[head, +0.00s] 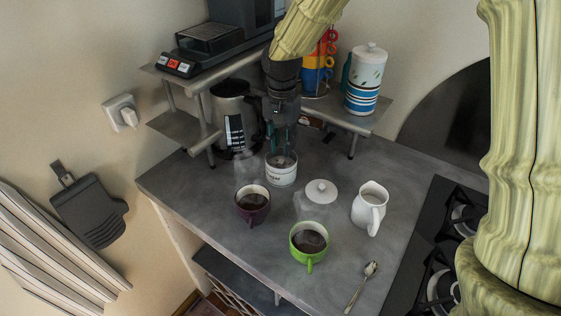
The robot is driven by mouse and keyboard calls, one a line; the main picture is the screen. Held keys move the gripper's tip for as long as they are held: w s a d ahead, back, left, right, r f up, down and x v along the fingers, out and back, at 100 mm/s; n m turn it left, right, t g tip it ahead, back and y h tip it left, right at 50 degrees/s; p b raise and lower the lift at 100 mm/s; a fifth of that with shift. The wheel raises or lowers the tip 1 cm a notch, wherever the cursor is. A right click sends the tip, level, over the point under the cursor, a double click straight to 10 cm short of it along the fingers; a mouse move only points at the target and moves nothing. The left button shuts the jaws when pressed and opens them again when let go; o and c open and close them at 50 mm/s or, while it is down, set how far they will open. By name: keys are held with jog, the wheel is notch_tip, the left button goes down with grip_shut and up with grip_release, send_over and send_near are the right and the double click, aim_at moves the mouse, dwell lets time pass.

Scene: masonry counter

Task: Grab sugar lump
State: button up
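A white sugar bowl with dark lettering (281,177) stands without its lid on the grey counter. A white lid with a knob (321,191) lies to its right. My gripper (284,150) points straight down over the bowl, with its fingertips at or just inside the rim. The fingers are dark and small, so I cannot tell whether they are open or shut. No sugar lump can be made out; the gripper and the rim hide most of the bowl's inside.
A purple cup (253,204) and a green cup (309,242) of dark drink stand in front. A white milk jug (370,208) is at right, a spoon (362,286) in front. A metal shelf (187,134) and kettle (231,112) stand close behind; the hob (430,256) is at right.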

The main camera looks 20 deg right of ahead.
aim_at(281, 161)
jog(key=shift+s+f, duration=0.1)
jog(key=shift+f, duration=0.4)
jog(key=shift+w+f+p, duration=0.15)
jog(key=shift+f+p, duration=0.3)
jog(key=shift+f, duration=0.75)
jog(key=shift+w+f+p, duration=0.15)
jog(key=shift+f+p, duration=0.25)
jog(key=shift+f, duration=0.8)
jog(key=c, duration=0.4)
